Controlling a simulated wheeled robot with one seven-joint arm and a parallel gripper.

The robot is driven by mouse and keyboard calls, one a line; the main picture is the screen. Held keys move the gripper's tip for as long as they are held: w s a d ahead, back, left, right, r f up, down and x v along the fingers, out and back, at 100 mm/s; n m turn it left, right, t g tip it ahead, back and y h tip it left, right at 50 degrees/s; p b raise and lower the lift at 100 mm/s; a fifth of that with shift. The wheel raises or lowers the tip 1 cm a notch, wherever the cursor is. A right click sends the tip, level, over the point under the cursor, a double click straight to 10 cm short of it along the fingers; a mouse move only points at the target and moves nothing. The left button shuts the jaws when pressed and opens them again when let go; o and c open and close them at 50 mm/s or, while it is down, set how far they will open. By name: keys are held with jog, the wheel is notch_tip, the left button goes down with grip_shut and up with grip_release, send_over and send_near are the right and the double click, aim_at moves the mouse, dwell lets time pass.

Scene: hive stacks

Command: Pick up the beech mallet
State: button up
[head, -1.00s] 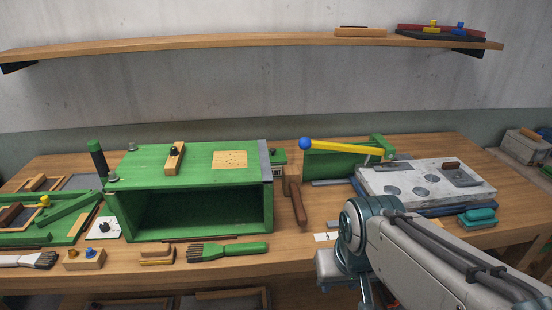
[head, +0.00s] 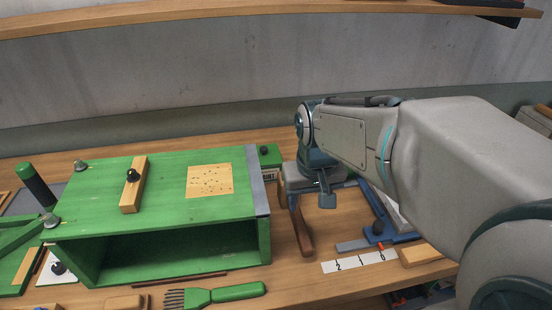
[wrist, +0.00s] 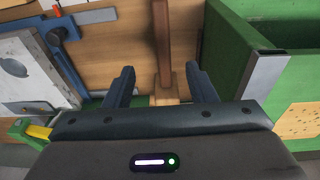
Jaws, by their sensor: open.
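The beech mallet lies on the workbench just right of the large green box (head: 170,200). Its dark brown handle (head: 304,232) points toward the front in the head view; its head is mostly hidden by my gripper (head: 305,198). In the wrist view the handle (wrist: 162,45) runs between the two fingers of my gripper (wrist: 160,70), and the paler mallet head (wrist: 166,99) shows partly above the gripper body. My gripper is open above the mallet, with visible room on both sides of the handle. Contact cannot be seen.
The green box wall (wrist: 240,48) stands close beside one finger. A blue frame with a pale slab (wrist: 30,75) lies on the other side. A shelf (head: 200,16) runs above.

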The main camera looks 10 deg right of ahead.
jog(key=g+p, duration=0.1)
jog(key=g, duration=0.1)
send_over(296, 215)
jog(key=w, duration=0.3)
jog(key=f, duration=0.2)
jog(key=d, duration=0.1)
jog(key=f, duration=0.8)
jog(key=shift+w+f, duration=0.3)
jog(key=f, duration=0.2)
jog(key=f+p, duration=0.1)
jog(key=f, duration=0.1)
jog(key=shift+s+a+f, duration=0.1)
jog(key=shift+s+a, duration=0.2)
jog(key=shift+s, duration=0.05)
jog(key=shift+f, duration=0.45)
grip_shut()
